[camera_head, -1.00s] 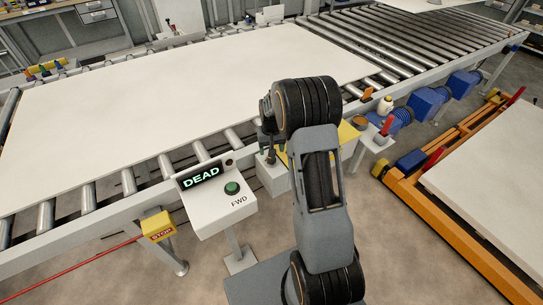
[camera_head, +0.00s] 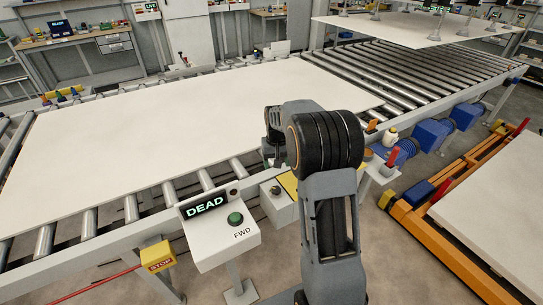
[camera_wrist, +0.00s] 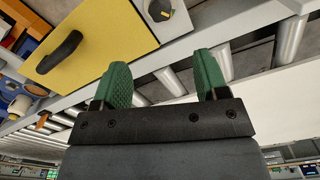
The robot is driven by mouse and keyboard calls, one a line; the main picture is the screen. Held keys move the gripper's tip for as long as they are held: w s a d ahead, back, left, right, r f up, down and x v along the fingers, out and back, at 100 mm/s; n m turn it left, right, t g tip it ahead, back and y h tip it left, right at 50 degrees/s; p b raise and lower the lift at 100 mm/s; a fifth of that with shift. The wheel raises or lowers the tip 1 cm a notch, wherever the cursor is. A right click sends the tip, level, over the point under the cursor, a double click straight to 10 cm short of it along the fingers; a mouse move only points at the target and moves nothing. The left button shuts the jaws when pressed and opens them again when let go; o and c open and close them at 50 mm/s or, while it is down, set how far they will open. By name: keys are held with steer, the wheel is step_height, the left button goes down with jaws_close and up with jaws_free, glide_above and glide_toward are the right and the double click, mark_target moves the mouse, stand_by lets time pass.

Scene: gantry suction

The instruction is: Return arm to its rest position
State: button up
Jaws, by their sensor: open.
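My gripper (camera_wrist: 162,85) shows in the wrist view with its two green fingers apart and nothing between them. In the head view my folded arm stands in front of the roller conveyor, and its bulk hides most of the gripper. In the wrist view a yellow panel with a black handle (camera_wrist: 60,52) and a dark knob on a white box (camera_wrist: 160,10) lie beyond the fingers, apart from them. Conveyor rollers (camera_wrist: 288,40) show beyond the fingers too.
A large pale board (camera_head: 190,120) lies on the conveyor. A control box reading DEAD (camera_head: 218,232), with a green button, and a yellow STOP box (camera_head: 157,257) stand at the near edge. An orange frame (camera_head: 455,240) carries another board at right. Another board (camera_head: 405,30) hangs at the back right.

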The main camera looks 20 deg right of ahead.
steer(key=s+a+r+n+t, duration=0.1)
steer(key=s+a+r, duration=0.2)
steer(key=s, duration=0.4)
steer(key=s+a+r+t, duration=0.1)
steer(key=s+a, duration=0.3)
steer(key=s, duration=0.4)
steer(key=s+a+r+n+t, duration=0.1)
steer(key=s+a+r, duration=0.2)
steer(key=s, duration=0.4)
steer(key=shift+s+a+r+n+t, duration=0.2)
steer(key=shift+s+r+n+t, duration=0.15)
steer(key=shift+r, duration=0.5)
steer(key=shift+w, duration=0.15)
